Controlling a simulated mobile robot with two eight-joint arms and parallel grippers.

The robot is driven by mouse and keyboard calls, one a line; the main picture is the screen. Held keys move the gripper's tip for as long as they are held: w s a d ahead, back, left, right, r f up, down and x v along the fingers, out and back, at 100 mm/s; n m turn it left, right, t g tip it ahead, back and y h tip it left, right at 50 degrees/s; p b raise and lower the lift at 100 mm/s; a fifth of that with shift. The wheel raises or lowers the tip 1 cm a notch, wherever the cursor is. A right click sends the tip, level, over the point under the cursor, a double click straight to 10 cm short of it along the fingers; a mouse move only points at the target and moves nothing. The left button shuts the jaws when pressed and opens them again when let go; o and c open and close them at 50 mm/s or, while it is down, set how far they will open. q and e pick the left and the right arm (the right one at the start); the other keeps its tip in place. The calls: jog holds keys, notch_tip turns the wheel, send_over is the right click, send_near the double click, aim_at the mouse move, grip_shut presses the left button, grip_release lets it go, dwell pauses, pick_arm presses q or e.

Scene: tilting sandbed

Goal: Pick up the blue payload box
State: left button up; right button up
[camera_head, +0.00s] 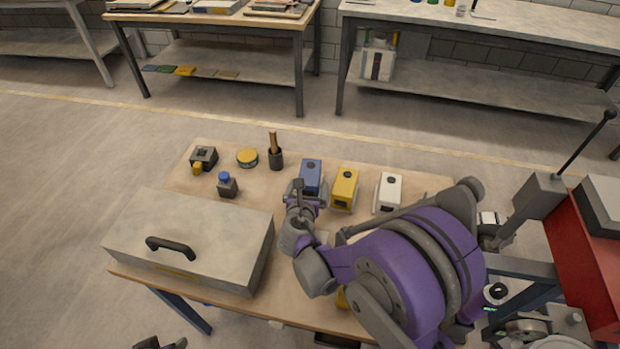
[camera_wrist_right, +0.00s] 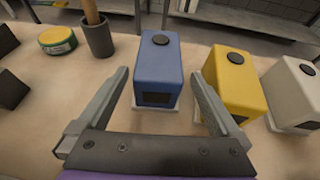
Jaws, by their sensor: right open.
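The blue payload box (camera_head: 311,174) stands upright on the wooden table, leftmost in a row of three boxes. In the right wrist view the blue box (camera_wrist_right: 158,72) has a black knob on top and a dark panel low on its near face. My right gripper (camera_wrist_right: 162,82) is open, with its two fingers apart to the left and right of the blue box's near end. In the head view my right gripper (camera_head: 306,190) is just in front of the blue box and hides its lower part. I cannot tell whether the fingers touch it. My left gripper is not clearly visible.
A yellow box (camera_head: 344,186) and a white box (camera_head: 388,191) stand close to the right. A dark cup with a wooden handle (camera_head: 276,158), a yellow tin (camera_head: 247,157) and a blue-capped bottle (camera_head: 227,186) are to the left. A large grey case (camera_head: 205,235) fills the table's front left.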

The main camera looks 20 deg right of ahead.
aim_at(310, 175)
jog(key=x, duration=0.6)
jog(key=shift+w+p, duration=0.3)
jog(key=shift+p, duration=0.05)
jog(key=shift+r, duration=0.1)
grip_shut()
